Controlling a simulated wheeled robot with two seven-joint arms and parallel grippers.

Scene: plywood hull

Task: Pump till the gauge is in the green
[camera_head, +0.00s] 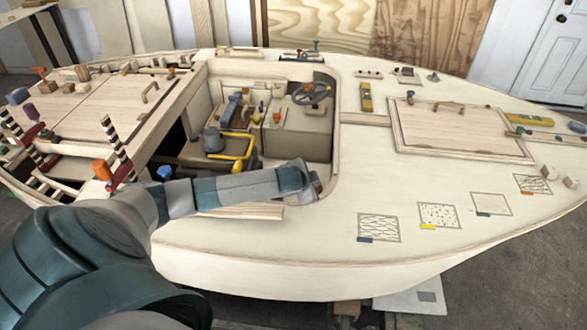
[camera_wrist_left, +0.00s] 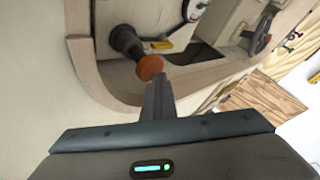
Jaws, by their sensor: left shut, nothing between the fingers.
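My left gripper (camera_head: 312,188) reaches over the near edge of the cockpit opening from the left. In the left wrist view, its closed fingers (camera_wrist_left: 155,92) end just by a round orange knob (camera_wrist_left: 149,67) on a dark stem (camera_wrist_left: 125,40). The fingers hold nothing, and I cannot tell whether they touch the knob. The knob sits at the cockpit rim, and I cannot tell whether it belongs to the pump. My right gripper is not in view.
The cockpit holds a steering wheel (camera_head: 311,93) and a yellow-framed item (camera_head: 240,150). A hatch lid (camera_head: 460,130) lies on the deck to the right. Patterned squares (camera_head: 378,228) line the near deck. Striped posts (camera_head: 121,160) stand at left. The near middle deck is clear.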

